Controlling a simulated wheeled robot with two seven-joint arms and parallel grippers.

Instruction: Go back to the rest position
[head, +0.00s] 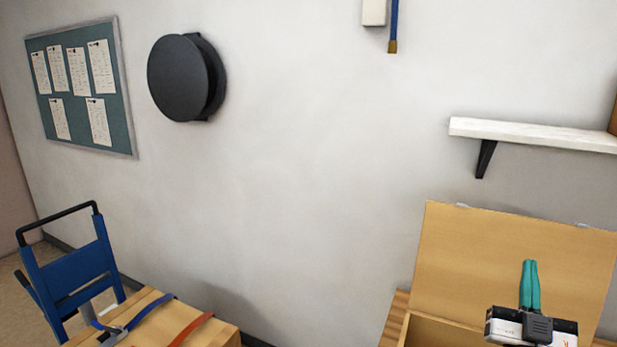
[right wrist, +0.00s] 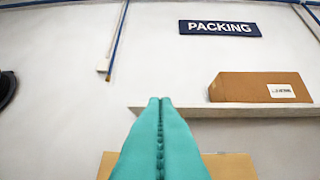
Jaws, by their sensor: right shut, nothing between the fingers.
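My right gripper (head: 530,264) shows at the lower right of the head view, with its teal fingers pointing up and pressed together. It is in front of an open wooden box (head: 463,252) with a raised lid. In the right wrist view the teal fingers (right wrist: 161,100) meet along their whole length, with nothing between them. My left gripper is not in either view.
A white shelf (head: 530,134) on the wall carries a cardboard box (right wrist: 260,87). A wooden crate (head: 150,325) with straps and a blue hand truck (head: 78,270) stand at the lower left. The wall between is clear.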

